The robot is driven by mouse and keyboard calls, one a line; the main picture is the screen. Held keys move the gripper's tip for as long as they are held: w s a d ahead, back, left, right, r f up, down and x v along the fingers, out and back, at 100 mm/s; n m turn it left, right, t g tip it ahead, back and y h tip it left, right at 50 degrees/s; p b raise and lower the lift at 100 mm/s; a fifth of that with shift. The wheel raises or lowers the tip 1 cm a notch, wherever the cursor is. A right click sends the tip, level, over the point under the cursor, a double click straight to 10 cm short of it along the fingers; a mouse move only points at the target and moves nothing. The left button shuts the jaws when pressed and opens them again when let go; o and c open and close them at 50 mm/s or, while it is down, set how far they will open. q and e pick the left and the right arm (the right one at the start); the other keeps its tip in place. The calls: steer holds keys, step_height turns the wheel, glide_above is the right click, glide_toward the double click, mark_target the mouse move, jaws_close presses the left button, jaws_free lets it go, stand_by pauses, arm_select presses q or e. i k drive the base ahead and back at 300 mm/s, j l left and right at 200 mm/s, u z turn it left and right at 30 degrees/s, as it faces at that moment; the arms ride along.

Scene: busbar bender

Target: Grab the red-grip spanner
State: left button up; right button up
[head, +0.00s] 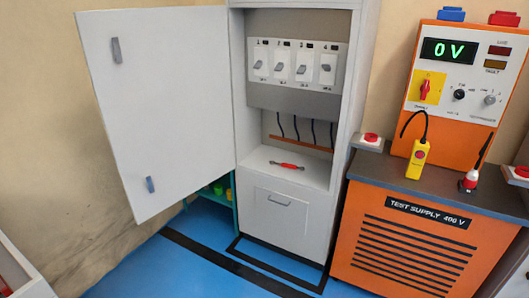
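A red-grip spanner (287,165) lies flat on the light grey shelf (262,163) inside the open cabinet, in the middle of the head view. Its handle is red, and paler metal shows at its ends. It lies below the copper-coloured bar and the hanging dark cables. Nothing covers it. Neither of my grippers shows in the head view.
The cabinet door (160,100) stands open to the left. Breaker switches (293,66) sit above the shelf. An orange test supply (405,240) stands at right, with a yellow pendant (418,158) on its top. Blue floor (180,270) lies in front.

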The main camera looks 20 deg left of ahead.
mark_target(290, 166)
steer(key=i+j+u, duration=0.15)
steer(key=i+j, duration=0.35)
steer(key=i+j+u, duration=0.15)
steer(key=i+j, duration=0.25)
steer(key=i, duration=0.25)
steer(key=i+j, duration=0.25)
steer(key=i, duration=0.15)
steer(key=i+j, duration=0.25)
steer(key=i, duration=0.15)
